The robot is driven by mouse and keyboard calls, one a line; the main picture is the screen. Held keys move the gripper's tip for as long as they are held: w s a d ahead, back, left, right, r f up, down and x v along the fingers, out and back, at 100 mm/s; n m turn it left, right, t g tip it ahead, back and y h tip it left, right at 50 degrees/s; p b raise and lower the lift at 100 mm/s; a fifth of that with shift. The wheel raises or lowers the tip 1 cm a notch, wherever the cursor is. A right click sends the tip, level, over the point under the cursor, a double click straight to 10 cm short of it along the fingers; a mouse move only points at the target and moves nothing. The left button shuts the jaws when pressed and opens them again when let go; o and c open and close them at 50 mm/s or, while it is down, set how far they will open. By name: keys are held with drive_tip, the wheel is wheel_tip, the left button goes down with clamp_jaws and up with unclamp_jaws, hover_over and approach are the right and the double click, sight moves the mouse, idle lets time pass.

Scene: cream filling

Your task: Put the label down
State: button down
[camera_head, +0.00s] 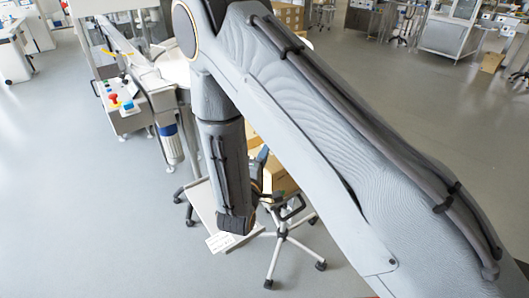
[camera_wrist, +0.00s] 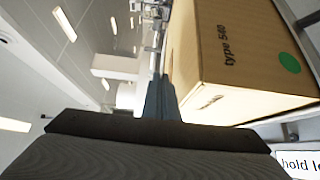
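My gripper (camera_wrist: 160,85) shows in the wrist view as two blue-grey fingers close together, beside a cardboard box (camera_wrist: 245,55). No label can be made out between the fingers. In the head view my gripper (camera_head: 262,154) is small and partly hidden by my arm, at the box (camera_head: 280,180) on the cart. A white sign with black text beginning "hold" (camera_wrist: 297,163) shows at the lower right of the wrist view, cut off by the edge. A white sheet with small text (camera_head: 219,242) shows at the cart's front edge in the head view.
The box carries "type 540" and a green dot. The wheeled cart (camera_head: 203,205) and a chair-like wheeled base (camera_head: 285,238) stand below my arm. A machine with coloured buttons (camera_head: 122,102) stands at the left. The grey floor (camera_head: 80,220) is clear at the lower left.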

drive_tip(key=shift+f+b, duration=0.45)
drive_tip(key=shift+b, duration=0.05)
drive_tip(key=shift+f, duration=0.15)
drive_tip(key=c, duration=2.1)
unclamp_jaws()
drive_tip(key=shift+d+r+p, duration=0.1)
drive_tip(key=shift+r+p, duration=0.55)
drive_tip(key=shift+r, duration=0.1)
drive_tip(key=shift+b+v, duration=1.6)
drive_tip(key=shift+v, duration=4.45)
